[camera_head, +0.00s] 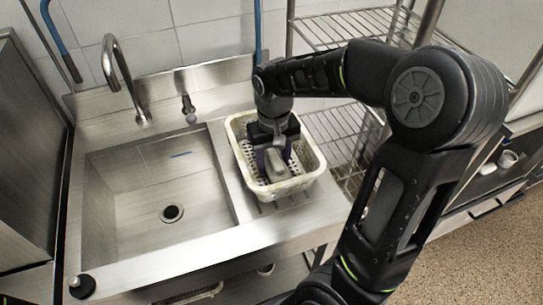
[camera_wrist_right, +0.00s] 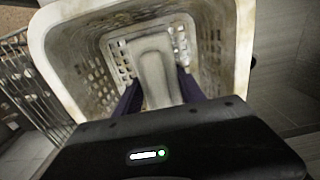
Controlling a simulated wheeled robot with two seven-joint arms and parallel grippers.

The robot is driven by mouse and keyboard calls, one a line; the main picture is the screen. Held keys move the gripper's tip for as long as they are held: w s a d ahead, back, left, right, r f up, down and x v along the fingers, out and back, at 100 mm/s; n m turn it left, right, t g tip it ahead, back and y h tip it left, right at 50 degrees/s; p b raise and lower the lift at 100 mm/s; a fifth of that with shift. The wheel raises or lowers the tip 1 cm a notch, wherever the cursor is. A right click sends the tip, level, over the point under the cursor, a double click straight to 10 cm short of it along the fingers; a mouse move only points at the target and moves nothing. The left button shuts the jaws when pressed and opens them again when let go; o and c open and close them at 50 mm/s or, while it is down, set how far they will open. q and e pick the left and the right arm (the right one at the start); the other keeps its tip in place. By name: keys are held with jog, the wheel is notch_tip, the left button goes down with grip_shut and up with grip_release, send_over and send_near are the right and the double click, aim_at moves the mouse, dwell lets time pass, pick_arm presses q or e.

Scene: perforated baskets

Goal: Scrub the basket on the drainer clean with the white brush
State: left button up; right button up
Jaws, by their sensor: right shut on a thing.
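The basket (camera_head: 307,170) is white and perforated and stands upright on the drainer (camera_head: 222,158) to the right of the sink. Brown stains show on its walls, and it also fills much of the right wrist view (camera_wrist_right: 75,60). My right gripper (camera_head: 272,158) reaches down inside the basket from above. It is shut on the pale brush (camera_head: 274,167), whose whitish body shows between the fingers in the right wrist view (camera_wrist_right: 155,75). The brush's lower end lies toward the basket's bottom; I cannot tell whether it touches. My left gripper is not in view.
The empty sink bowl (camera_head: 140,195) with a drain lies left of the basket. A curved faucet (camera_head: 118,75) and a small tap stand behind it. A wire rack (camera_head: 340,130) stands close on the right.

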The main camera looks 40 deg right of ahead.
jog(key=shift+s+f, duration=0.1)
jog(key=shift+f, duration=0.05)
jog(key=shift+w+d, duration=0.35)
jog(key=shift+w, duration=0.2)
jog(key=shift+w+d, duration=0.35)
jog(key=shift+w, duration=0.2)
jog(key=shift+w+d+r+p, duration=0.15)
jog(key=shift+w+d+p, duration=0.1)
jog(key=shift+w, duration=0.4)
jog(key=shift+w+d+r+p, duration=0.1)
jog(key=shift+w+p, duration=0.1)
jog(key=shift+w, duration=0.45)
jog(key=shift+s, duration=0.15)
jog(key=shift+s+a+f, duration=0.1)
jog(key=shift+s+f, duration=0.05)
jog(key=shift+s, duration=1.05)
